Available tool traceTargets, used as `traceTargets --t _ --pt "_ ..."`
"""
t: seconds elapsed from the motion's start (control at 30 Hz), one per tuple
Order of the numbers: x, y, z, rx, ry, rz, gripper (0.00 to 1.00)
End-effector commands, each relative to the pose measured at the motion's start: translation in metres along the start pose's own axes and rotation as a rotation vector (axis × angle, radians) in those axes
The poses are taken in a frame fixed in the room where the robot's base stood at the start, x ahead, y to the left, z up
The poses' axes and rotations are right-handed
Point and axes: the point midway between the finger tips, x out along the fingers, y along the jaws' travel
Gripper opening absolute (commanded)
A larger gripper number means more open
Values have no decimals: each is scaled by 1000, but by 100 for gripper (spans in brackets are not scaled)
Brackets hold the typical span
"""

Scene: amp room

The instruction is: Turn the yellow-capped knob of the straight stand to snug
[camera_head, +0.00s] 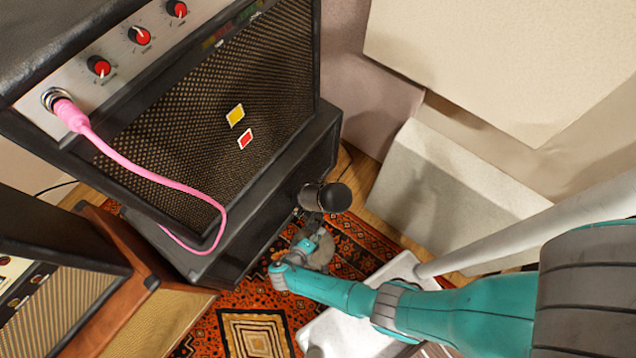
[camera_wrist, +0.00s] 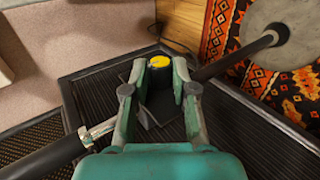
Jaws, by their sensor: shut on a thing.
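The yellow-capped knob (camera_wrist: 160,63) is a black cylinder with a yellow top in the wrist view. My gripper (camera_wrist: 159,72) is shut on it, one finger on each side. The stand's dark pole (camera_wrist: 235,58) runs from the knob up right to a round grey base (camera_wrist: 280,25). In the head view the black microphone (camera_head: 334,197) is at the top of the stand, beside the amp. My gripper (camera_head: 308,244) is just below it; its fingers and the knob are largely hidden there.
A large black amp (camera_head: 270,70) on a dark cabinet stands close behind the stand, with a pink cable (camera_head: 150,175) plugged in. A second amp (camera_head: 40,270) is at lower left. A patterned rug (camera_head: 255,335) covers the floor. Pale panels (camera_head: 450,185) lean at right.

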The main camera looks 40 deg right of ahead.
Motion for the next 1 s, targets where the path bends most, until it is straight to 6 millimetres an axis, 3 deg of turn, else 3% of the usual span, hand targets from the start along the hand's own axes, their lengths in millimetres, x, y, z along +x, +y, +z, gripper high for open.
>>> traceTargets --t 0.17,0.2,0.27,0.3,0.67,0.83,1.0 --pt "0 0 1 -1 0 -2 0" --pt "0 0 1 -1 0 -2 34" --pt "0 0 1 -1 0 -2 49" --pt "0 0 0 -1 0 -2 52" --pt "-4 0 0 0 1 -1 52" --pt "-24 -1 0 -2 4 -2 52" --pt "-58 0 -1 -1 6 -3 52"
